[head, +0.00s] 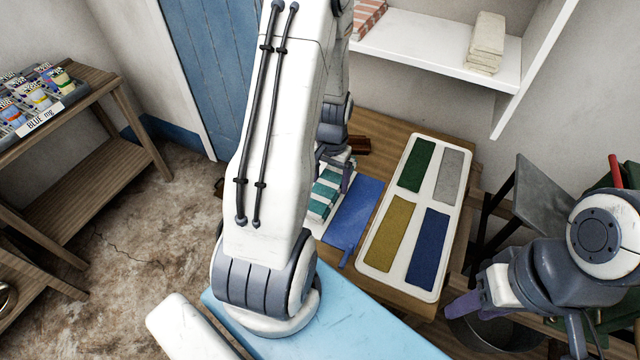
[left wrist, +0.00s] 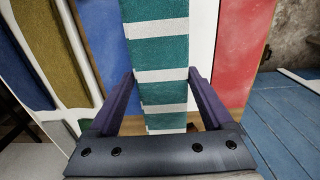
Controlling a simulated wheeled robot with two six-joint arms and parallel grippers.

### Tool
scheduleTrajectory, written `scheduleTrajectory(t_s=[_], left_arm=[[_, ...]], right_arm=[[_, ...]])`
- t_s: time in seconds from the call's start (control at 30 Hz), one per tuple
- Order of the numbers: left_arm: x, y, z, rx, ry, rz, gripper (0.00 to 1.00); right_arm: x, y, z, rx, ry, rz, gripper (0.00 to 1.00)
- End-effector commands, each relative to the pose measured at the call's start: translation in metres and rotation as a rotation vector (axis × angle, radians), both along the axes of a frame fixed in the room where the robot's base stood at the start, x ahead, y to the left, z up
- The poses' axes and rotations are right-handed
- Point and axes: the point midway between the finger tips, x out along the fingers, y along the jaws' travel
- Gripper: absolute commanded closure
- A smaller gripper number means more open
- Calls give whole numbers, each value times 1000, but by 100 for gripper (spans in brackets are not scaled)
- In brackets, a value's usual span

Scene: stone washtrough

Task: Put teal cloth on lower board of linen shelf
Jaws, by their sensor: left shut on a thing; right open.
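The teal cloth (head: 323,197), folded with teal and white stripes, is on or just over the wooden table, beside a flat blue cloth. My left gripper (head: 336,172) is at its far end, partly hidden by my own arm. In the left wrist view, the teal cloth (left wrist: 160,60) runs between the two dark fingers (left wrist: 163,105), which are shut on it. A white wall shelf (head: 440,45), which looks like the linen shelf, is at the upper right; only one board is clearly visible. My right gripper (head: 470,303) is open and empty at the lower right.
A white tray (head: 397,266) with green, grey, mustard and blue panels lies right of the cloth. The shelf board bears a folded beige cloth (head: 487,42) and a red-striped one (head: 367,17), with bare room between. A wooden rack (head: 95,185) stands left.

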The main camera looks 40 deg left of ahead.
Motion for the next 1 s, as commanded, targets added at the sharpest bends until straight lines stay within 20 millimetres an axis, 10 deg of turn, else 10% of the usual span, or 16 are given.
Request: scheduleTrajectory(t_s=[0.23, 1.0], left_arm=[[1, 32, -19, 0, 0, 0, 74], [1, 33, -61, 0, -1, -2, 74]], right_arm=[[0, 0, 7, 0, 0, 0, 53], [0, 0, 15, 0, 0, 0, 53]])
